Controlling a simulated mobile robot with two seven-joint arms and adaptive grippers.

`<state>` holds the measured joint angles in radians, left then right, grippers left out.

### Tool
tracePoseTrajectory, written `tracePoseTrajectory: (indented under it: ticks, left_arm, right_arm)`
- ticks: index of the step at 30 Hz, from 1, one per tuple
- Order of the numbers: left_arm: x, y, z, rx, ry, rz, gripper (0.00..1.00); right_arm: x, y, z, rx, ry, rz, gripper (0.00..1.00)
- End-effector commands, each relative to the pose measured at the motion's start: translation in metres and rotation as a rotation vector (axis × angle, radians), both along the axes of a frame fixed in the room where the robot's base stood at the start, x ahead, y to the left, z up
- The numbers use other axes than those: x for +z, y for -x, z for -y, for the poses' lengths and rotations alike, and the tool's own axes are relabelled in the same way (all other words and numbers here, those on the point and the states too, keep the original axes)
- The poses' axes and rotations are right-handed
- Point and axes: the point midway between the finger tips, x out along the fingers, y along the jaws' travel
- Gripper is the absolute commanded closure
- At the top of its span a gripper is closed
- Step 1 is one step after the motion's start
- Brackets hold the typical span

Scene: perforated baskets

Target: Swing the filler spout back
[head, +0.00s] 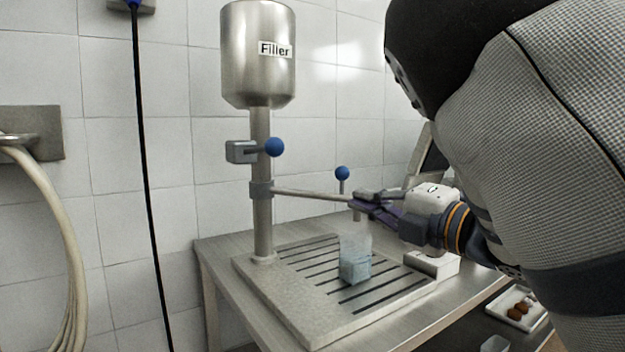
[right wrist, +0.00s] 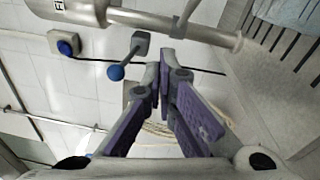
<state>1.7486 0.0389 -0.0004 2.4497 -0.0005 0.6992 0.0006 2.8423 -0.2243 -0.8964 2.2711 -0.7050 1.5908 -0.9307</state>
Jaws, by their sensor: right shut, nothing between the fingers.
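The steel filler (head: 258,60) stands on a column at the back of the slatted drip base. Its thin spout (head: 305,194) reaches right from a collar on the column, and a blue ball knob (head: 342,173) stands up near its outer end. My right gripper (head: 360,204) is shut and empty by that end; I cannot tell if it touches. In the right wrist view, the gripper (right wrist: 165,75) is beside the column, and part of the spout (right wrist: 186,14) shows at the top. A clear container (head: 355,258) with pale blue contents stands on the slats. My left gripper is out of view.
A valve block with a blue ball lever (head: 274,147) is on the column above the spout. A tray with brown items (head: 516,309) is at lower right. A black cable (head: 150,200) hangs at left.

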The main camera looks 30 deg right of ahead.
Motion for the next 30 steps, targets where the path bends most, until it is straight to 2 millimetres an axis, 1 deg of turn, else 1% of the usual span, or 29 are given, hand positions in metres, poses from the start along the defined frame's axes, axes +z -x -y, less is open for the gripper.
tracePoseTrajectory:
  ticks: [2,5,8,18,19,21,24,30]
  left_arm:
    - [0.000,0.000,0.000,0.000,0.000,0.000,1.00]
    - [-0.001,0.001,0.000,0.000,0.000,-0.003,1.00]
    - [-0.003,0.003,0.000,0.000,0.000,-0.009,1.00]
    - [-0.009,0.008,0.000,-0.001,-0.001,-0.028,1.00]
    - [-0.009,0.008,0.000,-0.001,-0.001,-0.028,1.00]
    - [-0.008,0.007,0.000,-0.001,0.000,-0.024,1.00]
    - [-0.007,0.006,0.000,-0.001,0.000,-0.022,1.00]
    - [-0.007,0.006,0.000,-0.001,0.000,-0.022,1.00]
  right_arm:
    - [0.000,-0.001,0.000,0.000,0.000,-0.001,1.00]
    - [-0.001,-0.008,-0.002,0.003,0.002,-0.002,1.00]
    - [-0.001,-0.026,-0.005,0.003,0.001,-0.004,1.00]
    - [0.002,-0.099,-0.017,0.003,0.000,-0.003,1.00]
    - [0.003,-0.103,-0.014,0.000,-0.003,-0.002,1.00]
    - [0.007,-0.106,-0.001,-0.003,-0.004,0.000,1.00]
    - [0.011,-0.111,0.011,-0.002,-0.003,0.001,1.00]
    - [0.012,-0.114,0.019,0.000,-0.003,-0.001,1.00]
